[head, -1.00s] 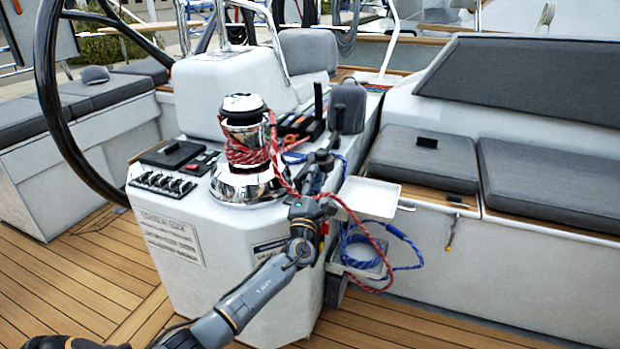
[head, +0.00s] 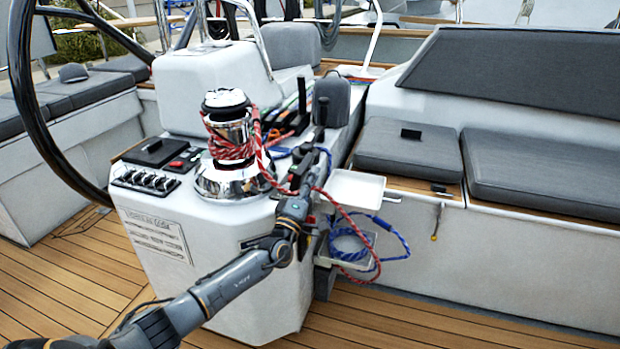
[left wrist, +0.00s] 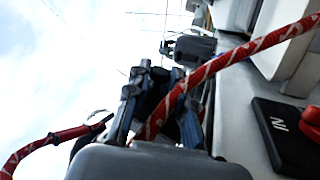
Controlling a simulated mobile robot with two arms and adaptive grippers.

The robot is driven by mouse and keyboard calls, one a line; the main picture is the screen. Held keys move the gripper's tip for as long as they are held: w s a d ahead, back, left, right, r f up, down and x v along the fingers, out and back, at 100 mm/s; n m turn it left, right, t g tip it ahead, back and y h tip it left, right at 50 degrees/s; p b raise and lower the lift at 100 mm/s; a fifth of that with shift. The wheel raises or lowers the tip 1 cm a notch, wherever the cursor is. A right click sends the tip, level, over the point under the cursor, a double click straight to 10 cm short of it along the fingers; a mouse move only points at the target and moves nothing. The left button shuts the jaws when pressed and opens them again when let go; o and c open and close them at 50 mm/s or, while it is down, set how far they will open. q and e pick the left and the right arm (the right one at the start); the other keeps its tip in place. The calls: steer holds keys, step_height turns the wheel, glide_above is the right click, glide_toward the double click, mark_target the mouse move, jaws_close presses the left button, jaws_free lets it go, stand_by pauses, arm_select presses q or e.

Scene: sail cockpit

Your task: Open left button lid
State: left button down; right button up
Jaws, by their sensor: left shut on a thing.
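The console (head: 220,255) carries a black lidded box (head: 155,151) and a red button or switch (head: 177,165) beside it, left of the winch. The box lid looks down; which part is the left button lid is unclear. My left gripper (head: 309,155) is at the console's right side, past the winch, well away from the box. In the left wrist view its fingers (left wrist: 160,110) are close together, with the red rope (left wrist: 215,65) running between them; the gripper appears shut on the rope. A black panel (left wrist: 285,135) with a red part shows there. The right gripper is out of view.
The chrome winch (head: 232,178) with red rope turns stands between gripper and box. Small switches (head: 145,181) line the console edge. White trays (head: 355,188) with blue rope (head: 350,240) hang at the right. A steering wheel (head: 22,100) stands left.

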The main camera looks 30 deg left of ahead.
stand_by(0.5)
arm_select(q)
steer(key=c, duration=1.4)
jaws_free()
steer(key=shift+c, duration=0.2)
steer(key=v, duration=1.2)
steer(key=shift+a, duration=0.1)
